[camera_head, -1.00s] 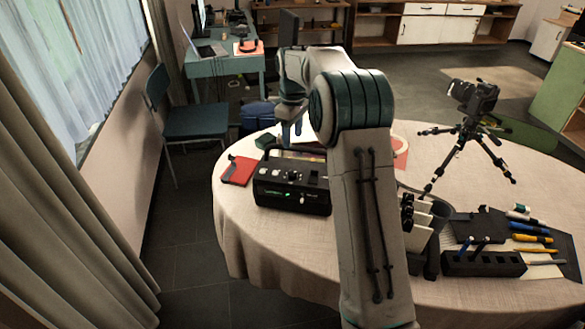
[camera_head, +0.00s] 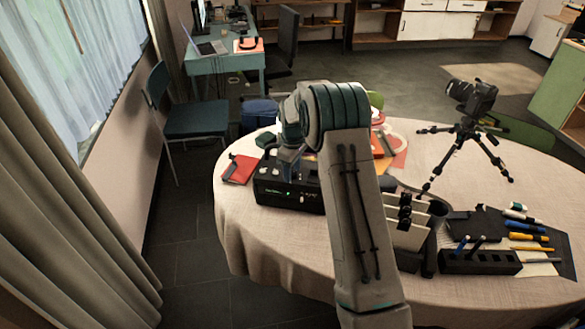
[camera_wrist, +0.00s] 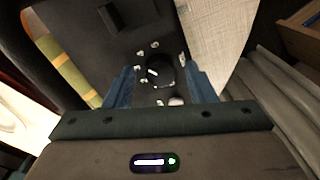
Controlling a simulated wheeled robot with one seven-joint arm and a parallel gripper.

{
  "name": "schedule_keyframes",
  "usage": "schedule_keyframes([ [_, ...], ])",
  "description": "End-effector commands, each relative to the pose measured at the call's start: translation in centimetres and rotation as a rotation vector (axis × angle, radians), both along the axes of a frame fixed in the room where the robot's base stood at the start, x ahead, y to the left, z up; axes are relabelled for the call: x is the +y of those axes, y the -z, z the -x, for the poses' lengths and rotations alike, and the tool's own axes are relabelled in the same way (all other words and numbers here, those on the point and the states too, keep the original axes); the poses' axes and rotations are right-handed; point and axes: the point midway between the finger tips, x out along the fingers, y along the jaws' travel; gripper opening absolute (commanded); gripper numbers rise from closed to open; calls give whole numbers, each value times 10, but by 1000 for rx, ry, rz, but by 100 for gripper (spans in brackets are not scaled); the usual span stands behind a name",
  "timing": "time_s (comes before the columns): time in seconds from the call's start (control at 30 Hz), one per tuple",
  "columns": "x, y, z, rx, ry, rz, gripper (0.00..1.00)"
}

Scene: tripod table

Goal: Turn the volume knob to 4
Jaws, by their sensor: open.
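The black device (camera_head: 275,195) sits near the left edge of the round table, with a small green light on its front. Its dark panel (camera_wrist: 75,45) fills much of the wrist view. A round black knob (camera_wrist: 160,72) with a white pointer mark is there, with several small white marks around it. Their numbers are too small to read. My gripper (camera_wrist: 160,78) is open, with one blue finger on each side of the knob. I cannot tell whether they touch it. In the head view my gripper (camera_head: 288,162) is low over the device, hiding part of its top.
A red notebook (camera_head: 240,169) lies left of the device. A camera on a tripod (camera_head: 470,125) stands at the right. A black pen holder (camera_head: 480,262), pens and upright pale panels (camera_head: 408,230) are right of my arm. The table's front left is clear.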

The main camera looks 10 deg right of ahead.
Motion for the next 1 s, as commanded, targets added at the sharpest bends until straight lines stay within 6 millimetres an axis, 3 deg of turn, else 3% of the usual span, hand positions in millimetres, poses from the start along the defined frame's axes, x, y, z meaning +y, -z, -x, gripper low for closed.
schedule_keyframes([
  [0.23, 0, 1, 0, 0, 0, 0, 50],
  [0.4, 0, 1, 0, 0, 0, 0, 6],
  [1.0, 0, 1, 0, 1, 142, 0, 6],
])
